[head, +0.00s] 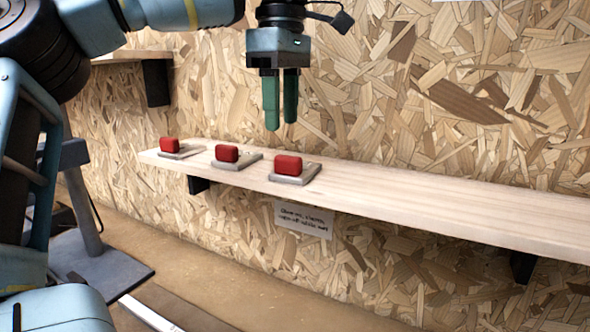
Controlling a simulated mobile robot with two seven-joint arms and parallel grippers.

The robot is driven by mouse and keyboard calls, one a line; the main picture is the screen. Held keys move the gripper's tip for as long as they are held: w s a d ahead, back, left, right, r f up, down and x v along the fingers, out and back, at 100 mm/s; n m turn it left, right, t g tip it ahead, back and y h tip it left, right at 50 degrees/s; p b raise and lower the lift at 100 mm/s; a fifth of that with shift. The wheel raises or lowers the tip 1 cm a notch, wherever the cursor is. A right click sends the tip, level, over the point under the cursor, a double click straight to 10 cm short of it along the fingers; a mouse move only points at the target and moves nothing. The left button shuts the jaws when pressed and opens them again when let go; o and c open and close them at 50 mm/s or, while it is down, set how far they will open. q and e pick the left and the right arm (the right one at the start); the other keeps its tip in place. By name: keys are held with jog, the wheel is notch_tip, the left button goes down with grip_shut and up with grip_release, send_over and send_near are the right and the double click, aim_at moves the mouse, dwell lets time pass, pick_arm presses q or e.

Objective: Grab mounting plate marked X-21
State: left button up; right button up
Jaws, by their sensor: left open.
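Three grey mounting plates lie in a row on a wooden shelf, each with a red block on top. They are the left plate (186,152), the middle plate (247,160) and the right plate (310,171). The red blocks are the left block (169,145), the middle block (227,153) and the right block (287,165). No X-21 marking can be read on any plate. My left gripper (280,127) points down with green fingers, open and empty, above and apart from the right plate. My right gripper is not in view.
The shelf (430,203) is bare to the right of the plates. A paper note (303,220) hangs on the chipboard wall below it. A higher shelf (130,57) is at the upper left. A grey stand (105,268) is on the floor at lower left.

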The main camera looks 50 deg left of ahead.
aim_at(285, 156)
pick_arm(q)
jog(key=shift+w+f, duration=0.1)
jog(key=shift+f, duration=0.75)
notch_tip(285, 156, down, 4)
jog(key=shift+d+f, duration=0.15)
grip_shut()
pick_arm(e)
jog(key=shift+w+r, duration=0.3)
